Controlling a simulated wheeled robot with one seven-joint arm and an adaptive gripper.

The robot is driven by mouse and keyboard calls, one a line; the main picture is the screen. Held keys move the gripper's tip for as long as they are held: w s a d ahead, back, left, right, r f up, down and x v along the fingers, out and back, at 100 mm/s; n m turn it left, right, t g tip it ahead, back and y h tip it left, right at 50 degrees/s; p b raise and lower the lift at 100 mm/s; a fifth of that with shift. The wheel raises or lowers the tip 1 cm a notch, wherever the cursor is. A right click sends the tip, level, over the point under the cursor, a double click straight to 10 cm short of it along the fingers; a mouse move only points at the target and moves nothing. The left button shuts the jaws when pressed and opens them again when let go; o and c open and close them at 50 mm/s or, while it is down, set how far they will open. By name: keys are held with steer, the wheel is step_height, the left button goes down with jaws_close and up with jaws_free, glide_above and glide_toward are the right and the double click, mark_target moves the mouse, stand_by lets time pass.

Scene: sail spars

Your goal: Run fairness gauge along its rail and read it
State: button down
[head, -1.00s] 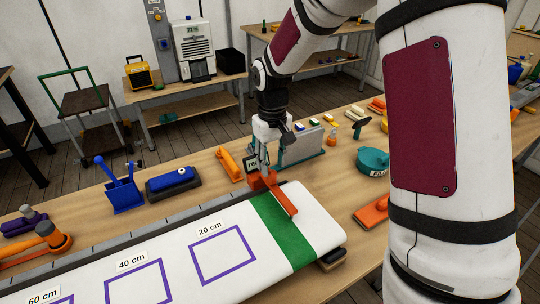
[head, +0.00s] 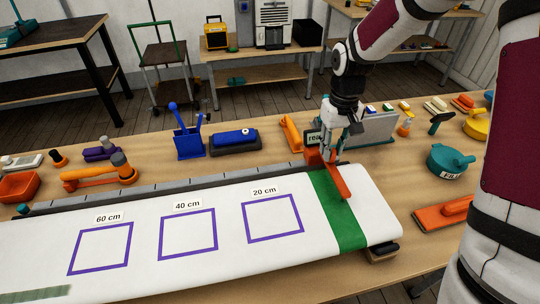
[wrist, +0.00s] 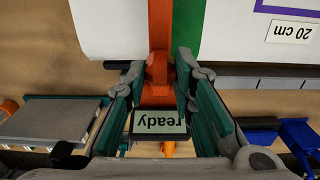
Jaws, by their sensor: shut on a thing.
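The orange fairness gauge (head: 338,179) stands at the right end of the grey rail (head: 180,185), its long arm lying over the green band (head: 330,205) of the white spar panel (head: 150,275). My gripper (head: 326,150) is shut on the gauge's upright part. In the wrist view the gauge (wrist: 158,70) sits between the two fingers, and its small display (wrist: 160,122) reads "ready". The panel carries purple squares labelled 20 cm (head: 264,191), 40 cm (head: 187,205) and 60 cm (head: 109,217), all left of the gauge. The fingers partly hide the gauge body.
Behind the rail stand a blue holder (head: 188,143), a blue block tool (head: 235,141) and an orange tool (head: 291,134). An orange-handled tool (head: 100,176) lies near the rail's left part. A teal tape case (head: 449,160) and an orange float (head: 443,213) lie to the right.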

steer(key=shift+s+a, duration=0.65)
steer(key=shift+a, duration=2.4)
steer(key=shift+s+a, duration=0.65)
steer(key=shift+a, duration=2.4)
steer(key=shift+s+a, duration=0.65)
steer(key=shift+a, duration=2.4)
steer(key=shift+s+a+b, duration=0.35)
steer(key=shift+s+a, duration=0.3)
steer(key=shift+a, duration=2.6)
steer(key=shift+s+a+b, duration=0.4)
steer(key=shift+s+a, duration=0.25)
steer(key=shift+a, duration=2.65)
steer(key=shift+s+a+b, duration=0.35)
steer(key=shift+s+a, duration=0.3)
steer(key=shift+a, duration=2.6)
